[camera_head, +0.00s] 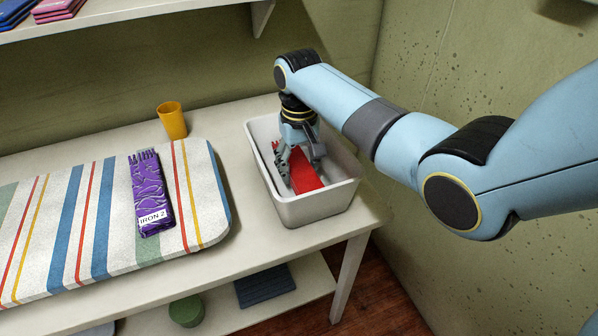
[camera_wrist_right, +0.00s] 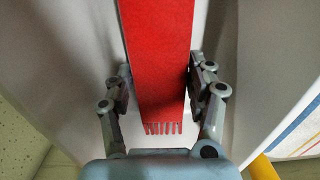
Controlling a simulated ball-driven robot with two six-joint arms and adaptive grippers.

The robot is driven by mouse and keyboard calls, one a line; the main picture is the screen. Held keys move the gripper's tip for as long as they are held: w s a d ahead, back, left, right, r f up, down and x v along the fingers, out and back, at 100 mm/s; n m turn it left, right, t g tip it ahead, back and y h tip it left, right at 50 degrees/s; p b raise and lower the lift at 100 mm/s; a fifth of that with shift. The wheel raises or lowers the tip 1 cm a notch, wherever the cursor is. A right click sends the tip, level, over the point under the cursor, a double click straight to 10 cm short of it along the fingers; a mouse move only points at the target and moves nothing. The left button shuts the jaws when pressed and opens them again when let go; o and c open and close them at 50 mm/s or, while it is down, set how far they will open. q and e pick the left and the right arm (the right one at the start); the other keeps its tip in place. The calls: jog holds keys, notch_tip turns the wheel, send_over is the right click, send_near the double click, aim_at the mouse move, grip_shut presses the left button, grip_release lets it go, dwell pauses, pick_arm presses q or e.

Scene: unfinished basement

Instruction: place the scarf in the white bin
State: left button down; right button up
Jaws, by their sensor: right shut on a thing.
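A red folded scarf (camera_head: 307,175) with a fringed end is inside the white bin (camera_head: 318,208), at the right end of the table. My right gripper (camera_head: 299,162) reaches down into the bin and is shut on the red scarf. In the right wrist view the scarf (camera_wrist_right: 157,50) lies between the two fingers (camera_wrist_right: 160,80), its fringe towards the palm. Whether the scarf rests on the bin floor is hard to tell. A purple patterned folded scarf (camera_head: 151,190) with a fringe and an "IRON 2" label lies on the striped ironing pad. My left gripper is not in view.
The striped ironing pad (camera_head: 90,215) covers the table left of the bin. A yellow cup (camera_head: 172,121) stands behind the pad. A wall shelf (camera_head: 120,14) holds folded items. A lower shelf holds a green round object (camera_head: 186,311) and a dark blue folded item (camera_head: 264,286).

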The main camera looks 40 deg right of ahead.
aim_at(299, 166)
jog(key=shift+f, duration=1.1)
jog(key=shift+f, duration=0.1)
jog(key=o, duration=1.2)
notch_tip(299, 166, up, 12)
jog(key=shift+p, duration=0.35)
